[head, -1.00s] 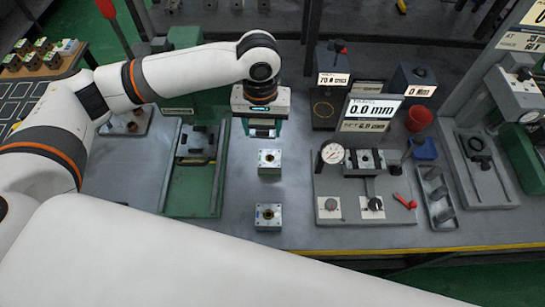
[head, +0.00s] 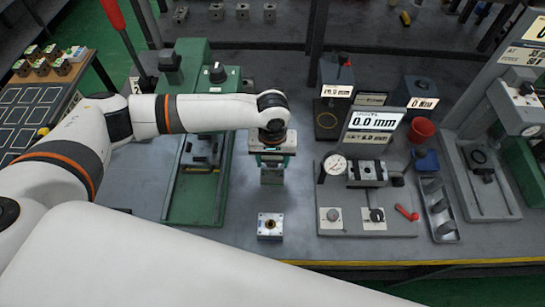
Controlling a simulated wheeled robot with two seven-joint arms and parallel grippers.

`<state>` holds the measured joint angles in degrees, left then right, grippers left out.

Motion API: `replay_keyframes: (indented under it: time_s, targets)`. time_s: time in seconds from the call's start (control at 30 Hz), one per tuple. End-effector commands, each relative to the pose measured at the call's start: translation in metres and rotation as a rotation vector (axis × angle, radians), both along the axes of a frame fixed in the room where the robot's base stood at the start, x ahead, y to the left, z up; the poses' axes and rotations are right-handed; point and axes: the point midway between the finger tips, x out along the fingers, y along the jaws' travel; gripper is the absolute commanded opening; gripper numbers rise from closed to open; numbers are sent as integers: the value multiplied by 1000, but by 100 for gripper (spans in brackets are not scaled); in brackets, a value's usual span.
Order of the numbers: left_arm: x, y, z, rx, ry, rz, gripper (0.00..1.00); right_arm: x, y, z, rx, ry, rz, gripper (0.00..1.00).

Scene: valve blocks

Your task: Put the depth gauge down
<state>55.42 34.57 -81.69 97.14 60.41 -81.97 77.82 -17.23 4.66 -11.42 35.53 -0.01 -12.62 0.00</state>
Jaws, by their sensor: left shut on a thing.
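My left gripper (head: 271,160) points down over the bench, between the green machine and the grey fixture. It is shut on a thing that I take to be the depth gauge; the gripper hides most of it. A small grey-green part shows just below the jaws, where the far valve block stands; I cannot tell whether the gauge touches the block. A near valve block (head: 270,226), silver with a dark centre hole, stands alone closer to the bench's front edge. My right gripper is not in view.
The green machine (head: 200,190) stands left. The grey fixture (head: 367,222), with a dial (head: 335,164), knobs and a red lever (head: 407,212), is right. A display (head: 372,121) behind it reads 0.0 mm. A red cup (head: 422,130) stands behind right. Bare bench surrounds the near block.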

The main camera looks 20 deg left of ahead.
Motion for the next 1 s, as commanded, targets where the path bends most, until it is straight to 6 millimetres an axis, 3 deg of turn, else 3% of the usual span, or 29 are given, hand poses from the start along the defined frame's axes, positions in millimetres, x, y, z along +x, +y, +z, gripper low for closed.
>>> replay_keyframes:
  time_s: [0.43,0.47,0.6,1.0]
  targets:
    - [0,0,-8,0,0,0,26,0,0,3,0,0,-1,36]
    - [0,0,-9,0,1,0,58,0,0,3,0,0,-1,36]
    - [0,0,-9,0,0,-1,78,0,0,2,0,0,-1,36]
    - [1,0,1,0,-4,-1,78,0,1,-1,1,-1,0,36]
